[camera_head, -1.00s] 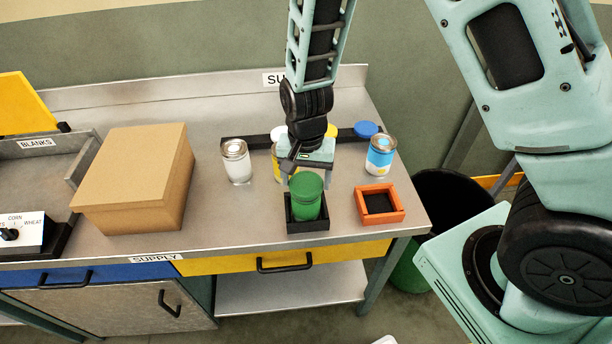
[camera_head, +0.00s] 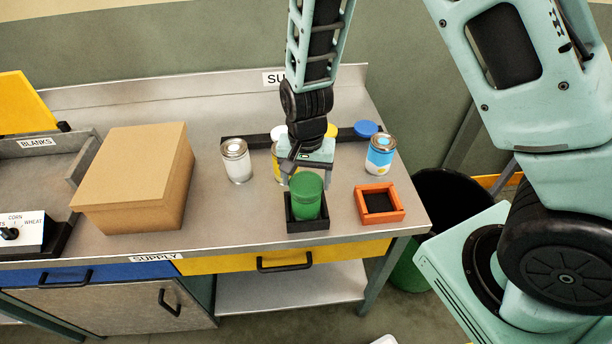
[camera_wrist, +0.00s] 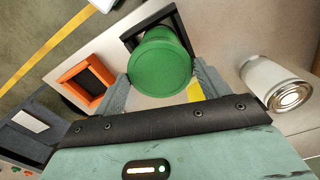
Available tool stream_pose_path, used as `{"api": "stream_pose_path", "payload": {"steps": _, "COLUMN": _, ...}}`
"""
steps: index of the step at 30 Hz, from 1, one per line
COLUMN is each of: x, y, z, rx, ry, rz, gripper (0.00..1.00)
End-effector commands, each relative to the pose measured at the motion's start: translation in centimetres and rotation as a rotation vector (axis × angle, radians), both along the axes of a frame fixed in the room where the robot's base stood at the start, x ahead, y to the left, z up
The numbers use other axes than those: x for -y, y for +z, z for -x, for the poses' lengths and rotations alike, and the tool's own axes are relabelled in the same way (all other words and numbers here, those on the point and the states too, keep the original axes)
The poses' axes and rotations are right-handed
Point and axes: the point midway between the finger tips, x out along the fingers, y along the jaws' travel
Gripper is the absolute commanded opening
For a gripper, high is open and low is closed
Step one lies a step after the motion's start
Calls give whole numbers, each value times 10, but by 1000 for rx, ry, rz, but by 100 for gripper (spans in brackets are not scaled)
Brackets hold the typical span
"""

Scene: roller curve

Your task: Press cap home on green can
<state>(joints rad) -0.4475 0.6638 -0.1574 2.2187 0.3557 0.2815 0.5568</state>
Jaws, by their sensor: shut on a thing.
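The green can (camera_head: 306,210) stands upright in a small black square holder (camera_head: 307,226) near the front of the bench. A green cap (camera_head: 306,184) sits on top of it, in line with the can. I cannot tell whether any gap is left under the cap. My gripper (camera_head: 305,170) reaches in from behind and is shut on the cap. In the wrist view the round cap top (camera_wrist: 160,62) lies between the two grey fingers of my gripper (camera_wrist: 163,85). The cap hides most of the can there.
An empty orange holder (camera_head: 380,204) is to the right. A white can (camera_head: 237,163), a blue and white can (camera_head: 380,156) and a partly hidden yellow can stand behind. A dark rack holds white, yellow and blue caps (camera_head: 366,129). A cardboard box (camera_head: 135,180) stands left.

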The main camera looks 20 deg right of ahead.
Motion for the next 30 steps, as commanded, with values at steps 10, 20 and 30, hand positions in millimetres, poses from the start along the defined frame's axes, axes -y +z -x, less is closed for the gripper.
{"api": "stream_pose_path", "payload": {"steps": 10, "x": 0, "y": -4, "z": 0, "rx": 0, "ry": 0, "rz": 0, "gripper": 53}}
{"api": "stream_pose_path", "payload": {"steps": 20, "x": 0, "y": -7, "z": 0, "rx": 0, "ry": 0, "rz": 0, "gripper": 53}}
{"api": "stream_pose_path", "payload": {"steps": 30, "x": 0, "y": -10, "z": 0, "rx": 0, "ry": 0, "rz": 0, "gripper": 53}}
